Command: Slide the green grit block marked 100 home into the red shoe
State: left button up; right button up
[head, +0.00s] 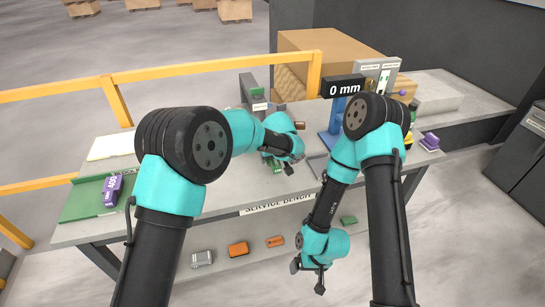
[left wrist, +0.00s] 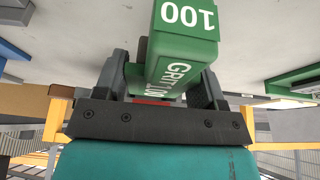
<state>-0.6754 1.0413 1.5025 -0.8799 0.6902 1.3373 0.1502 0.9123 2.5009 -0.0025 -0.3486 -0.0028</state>
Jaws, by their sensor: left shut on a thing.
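A green grit block marked 100 (left wrist: 183,42) fills the middle of the left wrist view, its numbered end toward the top edge. My left gripper (left wrist: 163,82) is shut on it, with a dark finger on each side. In the head view my left gripper (head: 283,165) is low over the middle of the bench, and a little green shows by its fingers. A small red patch (left wrist: 153,102) shows behind the block near the palm; I cannot tell if it is the red shoe. My right gripper (head: 308,278) hangs in front of the bench with its fingers apart, empty.
A purple block marked 400 (head: 112,188) sits on a green tray (head: 83,205) at the bench's left. A display reading 0 mm (head: 345,87) stands behind. Orange pieces (head: 238,249) lie on the lower shelf. A yellow rail (head: 200,68) runs behind the bench.

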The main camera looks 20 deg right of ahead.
pick_arm(q)
jog(key=shift+w, duration=1.9)
dwell(0.6)
jog(key=shift+s+r, duration=0.1)
jog(key=shift+s+r, duration=0.1)
jog(key=shift+s, duration=1.7)
